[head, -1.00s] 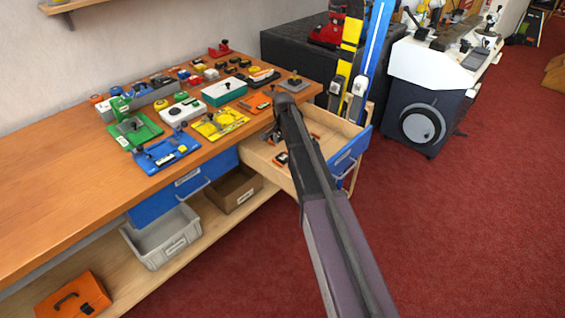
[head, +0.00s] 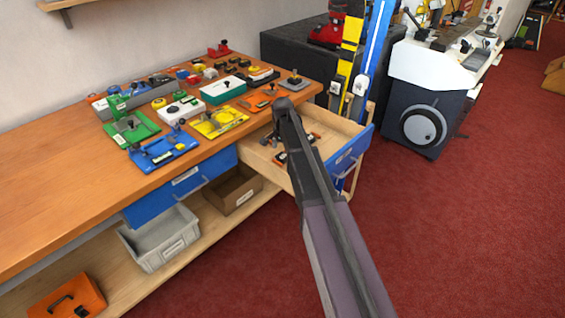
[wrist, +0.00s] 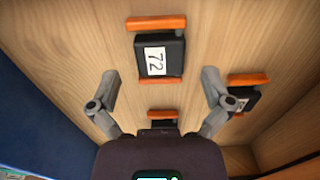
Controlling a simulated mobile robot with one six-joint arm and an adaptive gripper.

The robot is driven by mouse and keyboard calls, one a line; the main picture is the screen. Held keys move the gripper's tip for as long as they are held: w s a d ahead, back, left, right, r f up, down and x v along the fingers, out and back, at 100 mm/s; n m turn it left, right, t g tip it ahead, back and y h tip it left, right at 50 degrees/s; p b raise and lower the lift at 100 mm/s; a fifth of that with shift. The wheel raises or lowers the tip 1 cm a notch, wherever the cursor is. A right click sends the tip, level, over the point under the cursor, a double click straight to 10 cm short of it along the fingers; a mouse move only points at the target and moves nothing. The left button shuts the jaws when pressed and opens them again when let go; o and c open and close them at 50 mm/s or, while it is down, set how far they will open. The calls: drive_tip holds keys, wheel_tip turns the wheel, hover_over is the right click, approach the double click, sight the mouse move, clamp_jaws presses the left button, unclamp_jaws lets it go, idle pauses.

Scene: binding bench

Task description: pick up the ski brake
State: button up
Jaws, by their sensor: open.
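Several ski brakes, black blocks with orange bars, lie in the open wooden drawer. The ski brake labelled 72 (wrist: 158,55) lies at the top middle of the wrist view, a bar at each end. A second brake (wrist: 247,80) lies to the right, its label partly hidden by my right finger. A third brake (wrist: 162,114) is mostly hidden behind my gripper body. My gripper (wrist: 159,78) is open and empty, pointing into the drawer, its fingertips on either side of the 72 brake's lower end. In the head view my arm hides the gripper; one brake (head: 281,157) shows beside it.
The blue-fronted drawer (head: 350,150) is pulled out, with its walls around the brakes. Skis (head: 375,50) stand upright behind the drawer.

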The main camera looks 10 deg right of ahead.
drive_tip(key=shift+f+b, duration=0.75)
drive_tip(key=shift+f, duration=0.25)
drive_tip(key=c, duration=1.2)
